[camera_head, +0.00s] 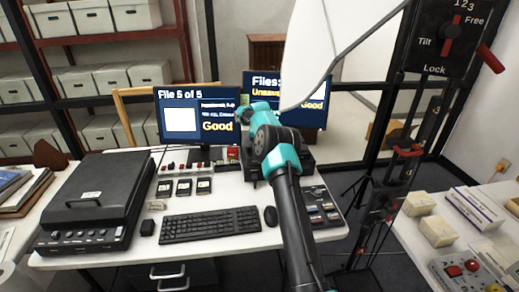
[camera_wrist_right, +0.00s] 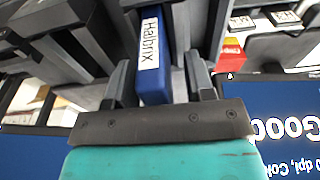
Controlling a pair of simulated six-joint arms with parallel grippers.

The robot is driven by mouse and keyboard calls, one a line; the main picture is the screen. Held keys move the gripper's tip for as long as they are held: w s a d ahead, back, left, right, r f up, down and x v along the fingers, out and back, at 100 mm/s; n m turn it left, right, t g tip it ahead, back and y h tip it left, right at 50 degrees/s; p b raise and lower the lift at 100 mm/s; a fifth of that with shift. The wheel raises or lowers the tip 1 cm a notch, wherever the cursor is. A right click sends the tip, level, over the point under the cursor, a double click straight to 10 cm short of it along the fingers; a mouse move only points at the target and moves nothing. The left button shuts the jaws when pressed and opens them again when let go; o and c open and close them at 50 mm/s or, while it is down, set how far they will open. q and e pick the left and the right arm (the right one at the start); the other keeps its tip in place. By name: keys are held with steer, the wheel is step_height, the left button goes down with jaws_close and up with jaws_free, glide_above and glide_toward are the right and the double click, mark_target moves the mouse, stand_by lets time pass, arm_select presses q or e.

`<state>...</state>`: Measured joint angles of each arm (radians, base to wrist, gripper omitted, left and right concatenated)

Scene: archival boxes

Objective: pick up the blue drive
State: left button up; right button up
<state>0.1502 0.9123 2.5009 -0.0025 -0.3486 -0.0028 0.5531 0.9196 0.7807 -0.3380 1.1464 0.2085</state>
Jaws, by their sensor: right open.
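The blue drive (camera_wrist_right: 153,87) fills the middle of the right wrist view, with a white label reading "Habrix". My right gripper (camera_wrist_right: 158,60) is open, with one finger on each side of the drive. I cannot tell whether either finger touches it. In the head view my right arm reaches over the desk to the black device (camera_head: 248,170) in front of the monitors. The drive cannot be made out there, where the arm covers part of that area. My left gripper is not in view.
Two monitors (camera_head: 187,105) stand at the back of the desk. A keyboard (camera_head: 210,224), mouse (camera_head: 270,216) and several small dark drives (camera_head: 184,187) lie in front. A tripod stand (camera_head: 385,200) rises at right.

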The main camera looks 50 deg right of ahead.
jaws_close()
stand_by(0.4)
steer(key=shift+r, duration=0.2)
step_height(320, 180, up, 10)
steer(key=shift+f, duration=0.15)
stand_by(0.4)
stand_by(0.3)
steer(key=s+d+r, duration=0.1)
steer(key=s+d, duration=0.4)
steer(key=d, duration=0.2)
steer(key=shift+s, duration=0.35)
